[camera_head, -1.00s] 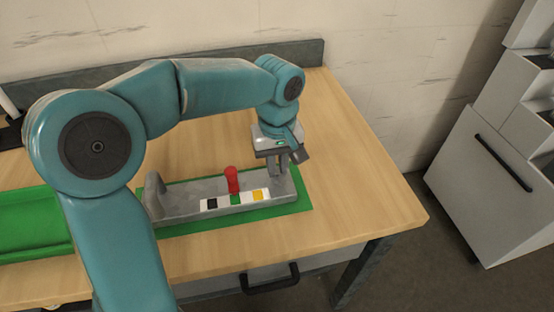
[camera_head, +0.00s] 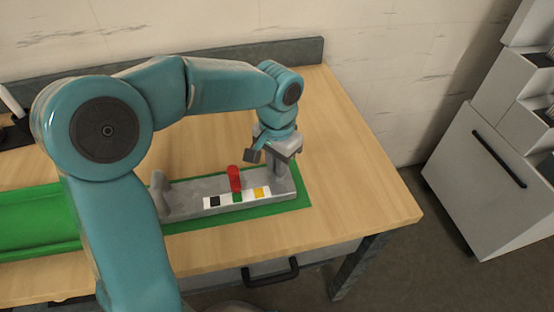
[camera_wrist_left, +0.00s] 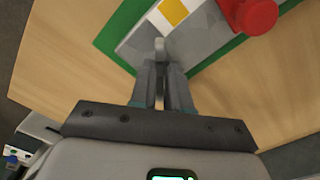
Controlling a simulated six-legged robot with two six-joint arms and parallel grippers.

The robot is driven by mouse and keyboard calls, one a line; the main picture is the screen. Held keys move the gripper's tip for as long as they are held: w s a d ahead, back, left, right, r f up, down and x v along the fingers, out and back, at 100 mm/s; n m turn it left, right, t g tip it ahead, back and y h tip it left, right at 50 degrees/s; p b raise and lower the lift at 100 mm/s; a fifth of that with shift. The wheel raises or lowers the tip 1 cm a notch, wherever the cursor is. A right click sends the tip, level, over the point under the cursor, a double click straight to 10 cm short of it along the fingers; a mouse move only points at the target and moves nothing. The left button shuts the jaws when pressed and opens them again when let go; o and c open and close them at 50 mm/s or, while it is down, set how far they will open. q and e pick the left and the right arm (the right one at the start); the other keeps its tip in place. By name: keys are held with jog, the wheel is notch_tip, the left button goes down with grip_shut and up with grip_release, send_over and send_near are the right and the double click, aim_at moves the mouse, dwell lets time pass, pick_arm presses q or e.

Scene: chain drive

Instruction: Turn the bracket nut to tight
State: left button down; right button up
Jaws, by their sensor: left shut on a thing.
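The grey bracket (camera_head: 188,195) lies on a green mat on the table, with a rounded upright at its left end. A red knob (camera_head: 234,177) stands at its middle, behind a strip of black, green and yellow patches (camera_head: 238,198). My left gripper (camera_head: 279,167) points down at the bracket's right end. In the left wrist view its fingers (camera_wrist_left: 161,82) are shut on a small grey upright piece (camera_wrist_left: 160,48), probably the bracket nut, mostly hidden between them. The red knob also shows in the left wrist view (camera_wrist_left: 256,14). My right gripper is out of view.
A green tray (camera_head: 35,222) lies at the left of the table. The wooden table top (camera_head: 355,170) is clear on the right. A white cabinet (camera_head: 480,185) stands apart at the right. A low grey ledge (camera_head: 305,52) runs along the wall.

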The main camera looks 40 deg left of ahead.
pick_arm(q)
jog(key=m+p, duration=0.1)
jog(key=m, duration=0.5)
jog(key=shift+r+m+p, duration=0.1)
jog(key=shift+m+p, duration=0.2)
jog(key=shift+p, duration=0.1)
jog(key=m+p, duration=0.1)
jog(key=m, duration=0.5)
jog(key=shift+p, duration=0.35)
jog(key=c, duration=1.1)
grip_release()
notch_tip(320, 180, up, 16)
jog(key=p, duration=0.1)
jog(key=shift+r, duration=0.2)
